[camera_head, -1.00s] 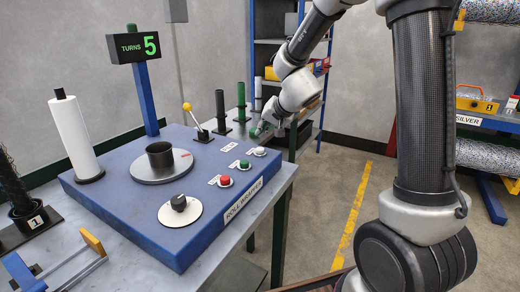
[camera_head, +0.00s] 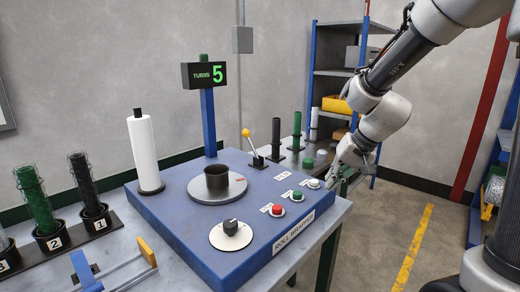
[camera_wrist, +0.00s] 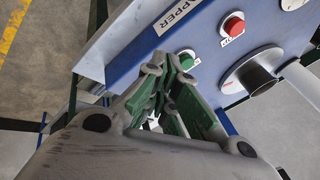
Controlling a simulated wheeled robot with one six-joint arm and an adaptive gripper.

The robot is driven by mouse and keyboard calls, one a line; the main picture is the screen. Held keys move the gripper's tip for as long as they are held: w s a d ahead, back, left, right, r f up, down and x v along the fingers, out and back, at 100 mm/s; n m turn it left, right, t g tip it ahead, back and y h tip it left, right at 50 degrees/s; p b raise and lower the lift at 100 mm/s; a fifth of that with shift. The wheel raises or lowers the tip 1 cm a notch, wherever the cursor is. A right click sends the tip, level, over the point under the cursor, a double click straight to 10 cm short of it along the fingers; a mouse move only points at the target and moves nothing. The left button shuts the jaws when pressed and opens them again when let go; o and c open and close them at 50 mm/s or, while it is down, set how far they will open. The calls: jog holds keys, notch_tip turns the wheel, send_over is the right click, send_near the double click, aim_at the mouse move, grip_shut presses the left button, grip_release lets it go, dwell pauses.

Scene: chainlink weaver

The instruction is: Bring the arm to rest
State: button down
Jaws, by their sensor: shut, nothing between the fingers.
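My arm (camera_head: 385,115) reaches down from the upper right in the head view, bent at its joints. I cannot tell from the head view how large the gap is. In the wrist view my gripper (camera_wrist: 170,64) has its green-padded fingers shut with nothing held. The green button (camera_wrist: 188,62) shows just past the fingertips, and the red button (camera_wrist: 233,25) lies farther off.
The wrapper carries a turntable with a black cup (camera_head: 217,177), a dial (camera_head: 231,228) and a yellow-knobbed lever (camera_head: 246,133). Its display (camera_head: 204,75) reads 5 turns. A white roll (camera_head: 145,150) and mesh rolls (camera_head: 36,197) stand at left. Shelves (camera_head: 345,75) stand behind the arm.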

jog(key=s+d+r+h, duration=0.1)
jog(key=s+d+r, duration=0.2)
jog(key=s, duration=0.4)
jog(key=s+d+r+n+h, duration=0.1)
jog(key=s+d+r, duration=0.2)
jog(key=s+d, duration=0.3)
jog(key=s+d+r+n+h, duration=0.1)
jog(key=s+d+r+h, duration=0.1)
jog(key=s, duration=0.7)
jog(key=shift+s+d+r+t, duration=0.35)
jog(key=shift+d+r, duration=0.3)
jog(key=shift+d, duration=0.5)
